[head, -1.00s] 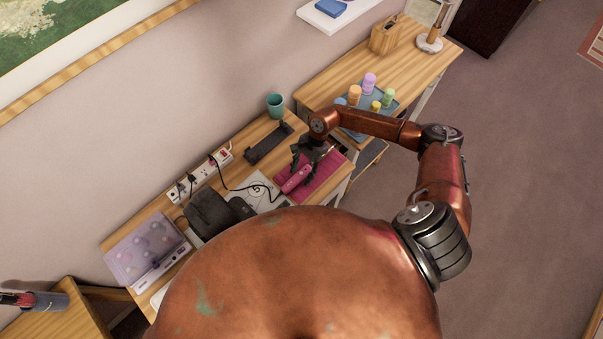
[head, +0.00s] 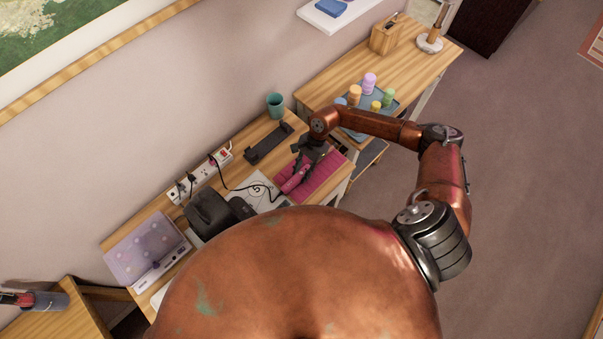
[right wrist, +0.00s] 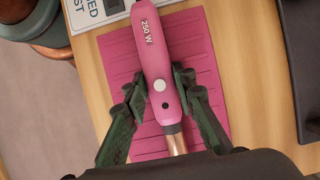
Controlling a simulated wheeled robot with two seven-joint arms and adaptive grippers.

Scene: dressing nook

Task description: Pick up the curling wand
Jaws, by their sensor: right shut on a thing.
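The curling wand has a pink handle (head: 293,184) marked "250 W", with a white and a black button and a copper-coloured barrel. In the right wrist view its handle (right wrist: 156,45) runs down the middle, over the ribbed pink mat (right wrist: 110,58). My right gripper (right wrist: 160,84) is shut on the handle, one dark finger on each side near the buttons. The far end of the barrel is hidden behind my gripper. My left gripper is not in view.
A power strip (head: 199,175) with a dark cord lies along the wall. A black tray (head: 268,144) and a teal cup (head: 275,104) stand behind the wand. A dark bag-like object (head: 208,213) and a purple-lidded case (head: 146,247) are left. Bottles stand on a blue tray (head: 395,104) at right.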

